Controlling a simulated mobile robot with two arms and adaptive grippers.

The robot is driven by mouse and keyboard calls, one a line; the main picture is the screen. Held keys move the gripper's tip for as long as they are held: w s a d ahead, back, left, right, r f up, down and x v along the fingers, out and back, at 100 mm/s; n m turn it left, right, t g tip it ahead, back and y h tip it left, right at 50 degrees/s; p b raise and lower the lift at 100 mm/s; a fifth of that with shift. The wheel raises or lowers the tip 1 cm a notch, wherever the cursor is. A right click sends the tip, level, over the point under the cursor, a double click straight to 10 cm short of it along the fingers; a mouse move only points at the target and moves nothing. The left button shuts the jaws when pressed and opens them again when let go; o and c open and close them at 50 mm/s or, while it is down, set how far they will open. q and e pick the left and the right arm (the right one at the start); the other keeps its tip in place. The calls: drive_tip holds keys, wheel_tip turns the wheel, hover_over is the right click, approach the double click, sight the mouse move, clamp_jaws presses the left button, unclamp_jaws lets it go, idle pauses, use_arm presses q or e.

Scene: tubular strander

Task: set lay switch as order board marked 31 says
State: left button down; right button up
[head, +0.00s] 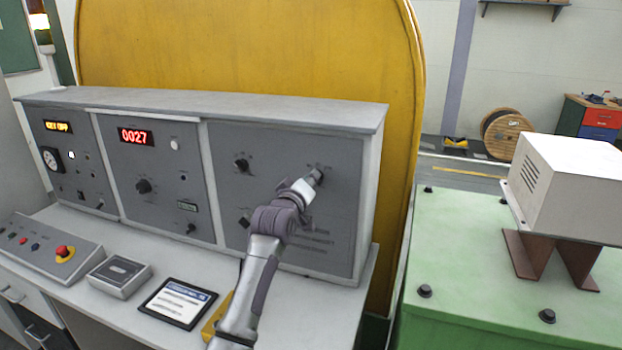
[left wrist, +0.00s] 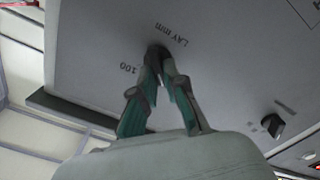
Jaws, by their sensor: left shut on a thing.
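The lay switch (left wrist: 154,52) is a small dark knob on the grey panel, with "LAY mm" and "100" printed beside it in the left wrist view. My left gripper (left wrist: 160,72) is shut on the knob, one finger on each side. In the head view my left gripper (head: 316,178) reaches the upper right of the right-hand panel and covers most of the knob, so its pointer setting is hidden. No order board marked 31 can be made out. My right gripper is not in view.
Other knobs (head: 242,165) sit on the same panel (head: 335,220). A red display (head: 135,137) reads 0027. On the desk are a dark-framed tablet or card (head: 178,302) with unreadable text, a grey box (head: 119,276) and a red stop button (head: 64,252). A green machine (head: 480,290) stands right.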

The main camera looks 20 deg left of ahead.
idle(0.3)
use_arm(q)
drive_tip(key=c, duration=1.2)
unclamp_jaws()
drive_tip(key=s, duration=1.2)
drive_tip(key=shift+a, duration=0.25)
drive_tip(key=shift+f, duration=0.15)
